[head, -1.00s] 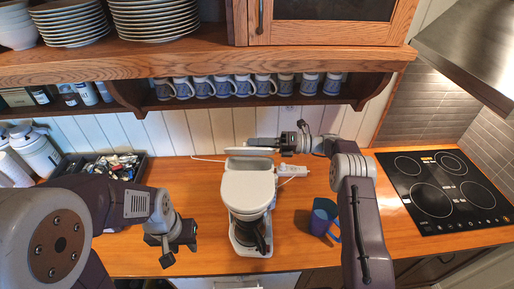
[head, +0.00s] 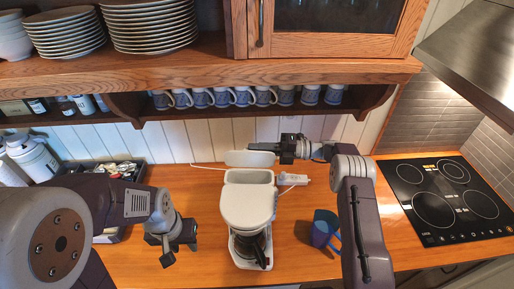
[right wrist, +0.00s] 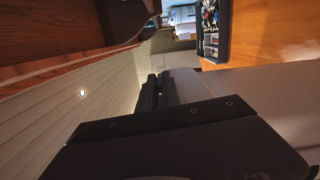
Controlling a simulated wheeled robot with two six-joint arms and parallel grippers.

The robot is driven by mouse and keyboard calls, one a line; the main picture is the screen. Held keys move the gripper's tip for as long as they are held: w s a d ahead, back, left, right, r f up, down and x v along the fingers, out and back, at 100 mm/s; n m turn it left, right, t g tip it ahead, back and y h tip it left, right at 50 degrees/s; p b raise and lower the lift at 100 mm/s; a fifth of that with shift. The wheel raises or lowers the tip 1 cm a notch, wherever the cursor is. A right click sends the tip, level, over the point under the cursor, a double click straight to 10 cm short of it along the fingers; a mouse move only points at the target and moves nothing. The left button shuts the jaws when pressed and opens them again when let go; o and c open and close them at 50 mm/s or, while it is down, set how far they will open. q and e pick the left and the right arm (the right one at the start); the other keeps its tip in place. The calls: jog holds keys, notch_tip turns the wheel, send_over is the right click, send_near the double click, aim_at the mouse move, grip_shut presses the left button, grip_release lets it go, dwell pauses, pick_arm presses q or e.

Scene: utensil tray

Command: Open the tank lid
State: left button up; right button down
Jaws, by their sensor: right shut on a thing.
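A white coffee maker (head: 248,206) stands on the counter, with a dark carafe (head: 251,248) in its lower front. Its pale tank lid (head: 247,158) is raised, standing up behind the tank opening (head: 249,177), which shows uncovered. My right gripper (head: 282,149) is at the lid's upper right edge, shut on the lid. In the right wrist view, the dark fingers (right wrist: 165,92) lie against a broad grey surface, probably the lid; the contact itself is hard to see. My left gripper (head: 174,244) is open and empty, left of the coffee maker and apart from it.
A blue cup (head: 324,229) stands right of the coffee maker, close to my right arm. A power strip (head: 293,179) lies behind it. A utensil tray (head: 142,174) is at the back left and a cooktop (head: 445,199) at the right. A mug shelf (head: 240,112) overhangs the back.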

jog(key=c, duration=1.5)
grip_release()
jog(key=shift+c, duration=0.2)
jog(key=d+b, duration=0.5)
jog(key=d, duration=0.4)
jog(key=shift+s, duration=0.4)
